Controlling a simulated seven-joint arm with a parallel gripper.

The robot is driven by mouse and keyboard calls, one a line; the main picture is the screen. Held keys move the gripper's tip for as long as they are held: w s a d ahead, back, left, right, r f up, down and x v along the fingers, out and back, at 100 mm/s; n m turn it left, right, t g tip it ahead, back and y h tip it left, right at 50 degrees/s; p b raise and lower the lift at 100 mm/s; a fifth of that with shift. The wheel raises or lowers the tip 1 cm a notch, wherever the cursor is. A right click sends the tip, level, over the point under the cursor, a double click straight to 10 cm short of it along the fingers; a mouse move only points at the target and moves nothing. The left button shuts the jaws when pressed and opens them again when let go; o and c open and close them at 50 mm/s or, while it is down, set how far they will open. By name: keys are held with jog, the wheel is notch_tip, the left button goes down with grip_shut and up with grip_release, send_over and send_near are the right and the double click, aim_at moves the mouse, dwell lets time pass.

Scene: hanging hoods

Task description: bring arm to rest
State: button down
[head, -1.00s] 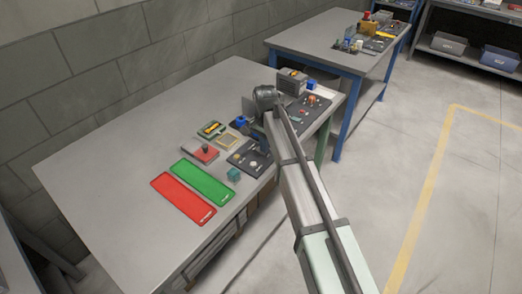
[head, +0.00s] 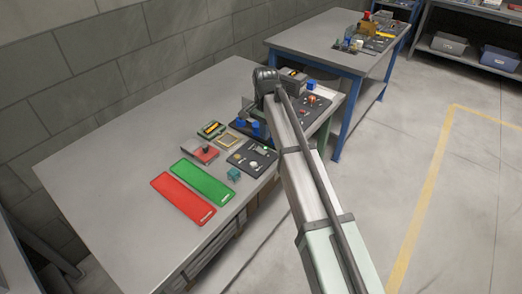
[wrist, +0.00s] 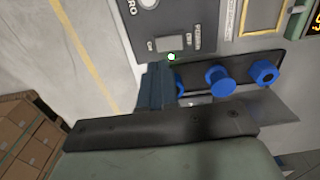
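My arm reaches from the lower right of the head view over the right side of the near workbench (head: 110,150). Its dark wrist end is above the boards there. My gripper (wrist: 157,88) shows in the wrist view as a dark blue-grey finger piece. It appears beside a black strip with blue knobs (wrist: 220,80) and below a dark panel (wrist: 195,25) with a lit green lamp (wrist: 171,57). I cannot tell whether it touches anything. Its opening is hidden, and no held object shows. In the head view the fingers are mostly hidden by the arm.
A second blue-legged bench (head: 310,35) stands behind. The bench's left half is clear.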

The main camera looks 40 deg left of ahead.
dwell(0.5)
jog(key=w+d+f, duration=0.3)
jog(key=d+f, duration=0.2)
jog(key=d, duration=0.5)
jog(key=w+d+f, duration=0.3)
jog(key=d+f, duration=0.3)
jog(key=d, duration=0.5)
jog(key=w+d+f, duration=0.3)
jog(key=d+f, duration=0.2)
jog(key=d, duration=0.5)
jog(key=s+d+f, duration=0.3)
jog(key=d+f, duration=0.1)
jog(key=d, duration=0.6)
jog(key=s+d+f, duration=0.3)
jog(key=d+f, duration=0.1)
jog(key=d, duration=0.5)
jog(key=s+d+f, duration=0.3)
jog(key=d, duration=0.7)
jog(key=s+f+g, duration=0.2)
jog(key=s+f, duration=0.5)
jog(key=s, duration=0.3)
jog(key=s+d+f+g, duration=0.1)
jog(key=s+f+g, duration=0.1)
jog(key=s+f, duration=0.5)
jog(key=s+f+g, duration=0.2)
jog(key=s+f, duration=0.5)
jog(key=s, duration=0.6)
jog(key=shift+s+d+f+g, duration=0.35)
jog(key=shift+s+d+g, duration=0.05)
